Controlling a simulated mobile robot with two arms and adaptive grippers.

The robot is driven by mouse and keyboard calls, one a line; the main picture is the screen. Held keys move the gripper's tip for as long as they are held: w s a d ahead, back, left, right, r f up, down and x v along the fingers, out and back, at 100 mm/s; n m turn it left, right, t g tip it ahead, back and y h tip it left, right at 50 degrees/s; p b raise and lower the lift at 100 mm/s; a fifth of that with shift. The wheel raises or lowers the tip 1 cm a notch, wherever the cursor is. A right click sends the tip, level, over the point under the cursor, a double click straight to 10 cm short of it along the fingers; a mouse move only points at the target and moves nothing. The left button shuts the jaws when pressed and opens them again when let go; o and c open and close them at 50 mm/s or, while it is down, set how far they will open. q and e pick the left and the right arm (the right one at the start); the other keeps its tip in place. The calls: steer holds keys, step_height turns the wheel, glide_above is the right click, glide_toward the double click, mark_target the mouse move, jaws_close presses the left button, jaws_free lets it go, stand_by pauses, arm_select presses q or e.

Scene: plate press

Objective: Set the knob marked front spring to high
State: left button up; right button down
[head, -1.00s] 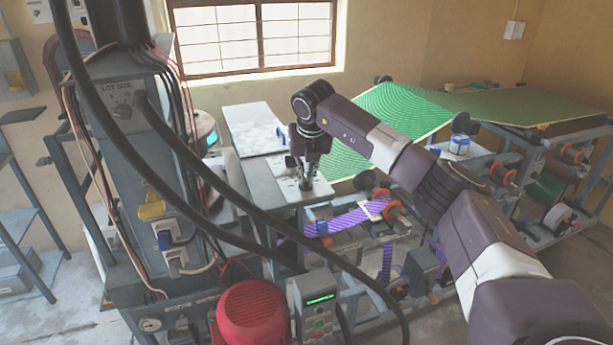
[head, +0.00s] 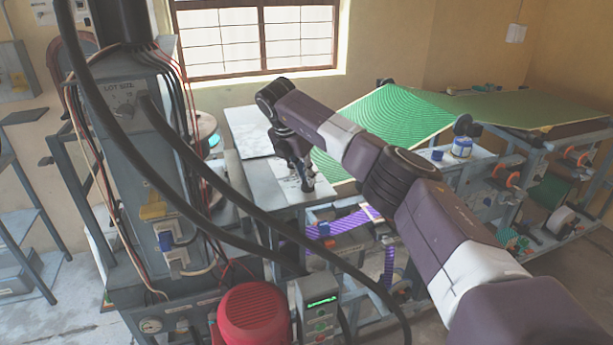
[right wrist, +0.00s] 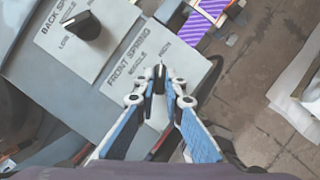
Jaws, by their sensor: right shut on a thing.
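The front spring knob (right wrist: 159,73) is a small dark knob on the grey panel (right wrist: 118,62), beside the words FRONT SPRING. My right gripper (right wrist: 160,82) is shut on it, one finger on each side, hiding part of it. A pale mark on the knob's tip points up in the right wrist view, roughly toward HIGH; MIDDLE lies to its left. The exact setting is hard to tell. In the head view my right gripper (head: 308,186) reaches down, tilted, onto the same panel (head: 290,188); the knob is too small to see there. My left gripper is not in view.
The back spring knob (right wrist: 84,26) stands close by on the panel. Purple patterned ribbon (head: 345,222) runs below the panel's edge. A green sheet (head: 385,125) slopes behind my right arm. Black hoses (head: 190,200) cross in front, left of the gripper.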

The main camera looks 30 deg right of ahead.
steer(key=shift+w+r+m, duration=0.1)
steer(key=shift+m, duration=0.4)
steer(key=c, duration=2)
jaws_free()
steer(key=v, duration=1.1)
steer(key=shift+w+a+r, duration=0.1)
steer(key=shift+a+r, duration=0.1)
steer(key=shift+r, duration=0.15)
